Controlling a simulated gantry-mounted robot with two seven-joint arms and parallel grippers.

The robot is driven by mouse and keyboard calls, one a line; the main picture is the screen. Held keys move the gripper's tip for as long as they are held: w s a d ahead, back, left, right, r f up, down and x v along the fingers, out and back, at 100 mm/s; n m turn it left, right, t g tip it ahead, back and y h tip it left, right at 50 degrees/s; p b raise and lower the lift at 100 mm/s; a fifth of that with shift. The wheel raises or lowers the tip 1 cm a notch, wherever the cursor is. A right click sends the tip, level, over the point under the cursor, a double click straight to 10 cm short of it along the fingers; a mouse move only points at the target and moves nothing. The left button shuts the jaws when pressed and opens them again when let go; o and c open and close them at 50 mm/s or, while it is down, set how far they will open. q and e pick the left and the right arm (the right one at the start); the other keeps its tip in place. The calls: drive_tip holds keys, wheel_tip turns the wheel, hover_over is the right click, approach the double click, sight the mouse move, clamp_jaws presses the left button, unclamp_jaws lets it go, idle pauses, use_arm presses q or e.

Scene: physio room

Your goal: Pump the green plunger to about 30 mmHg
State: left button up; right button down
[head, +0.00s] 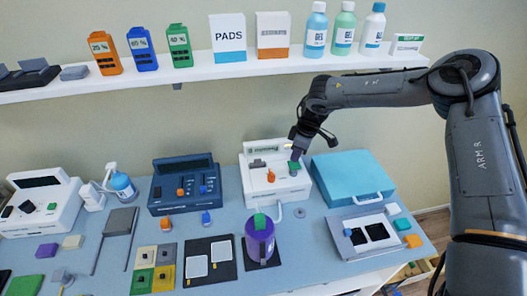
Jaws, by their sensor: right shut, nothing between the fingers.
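A white device (258,184) stands at the back of the table, with a dark display strip, an orange knob (271,176) and a small green part (294,166) on its top. My right gripper (295,155) is shut and empty, pointing down at the green part. I cannot tell if it touches it. A purple container (260,242) with a green top (260,221) stands upright in front of the device on a dark mat. I cannot tell which green part is the plunger, and any pressure reading is too small to read. My left gripper is not in view.
A blue case (345,176) stands right of the device, a dark blue console (184,182) left of it. A tray with dark pads (345,246) lies at front right. The shelf (195,75) with bottles and boxes runs above. Several small items fill the table's left.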

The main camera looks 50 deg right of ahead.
drive_tip(key=shift+f+b, duration=2.05)
drive_tip(key=shift+f, duration=0.3)
drive_tip(key=shift+r+p, duration=1.05)
drive_tip(key=shift+r, duration=0.6)
drive_tip(key=shift+r+p, duration=0.35)
drive_tip(key=shift+r, duration=0.4)
